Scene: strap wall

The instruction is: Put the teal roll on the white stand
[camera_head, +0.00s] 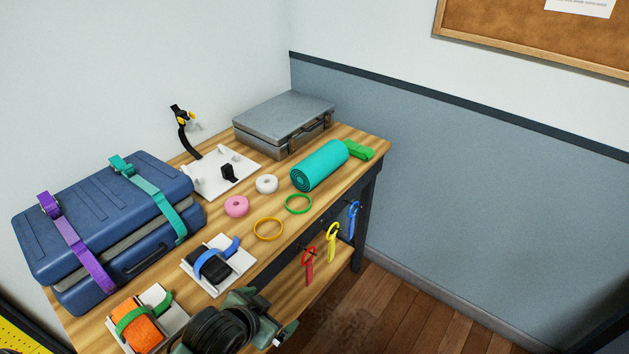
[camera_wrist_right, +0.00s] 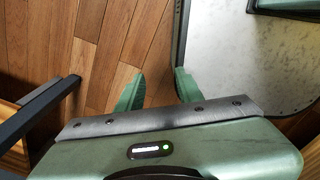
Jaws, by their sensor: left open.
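The teal roll (camera_head: 319,167) lies on its side on the wooden table, toward the far right end, with its spiral end facing the front left. The white stand (camera_head: 206,188) is a flat plate with small white posts and a black piece on it, left of the roll and empty of any roll. My left gripper (camera_head: 262,318) is at the bottom of the head view, in front of the table and well away from the roll; its fingers are hard to make out. My right gripper (camera_wrist_right: 160,90) is open and empty above the wooden floor.
A grey case (camera_head: 283,123) stands behind the roll, and a green strap (camera_head: 358,150) lies beside it. Pink (camera_head: 237,206) and white (camera_head: 266,184) tape rolls and two rings lie in front. A blue suitcase (camera_head: 105,215) and smaller holders (camera_head: 238,262) fill the left side.

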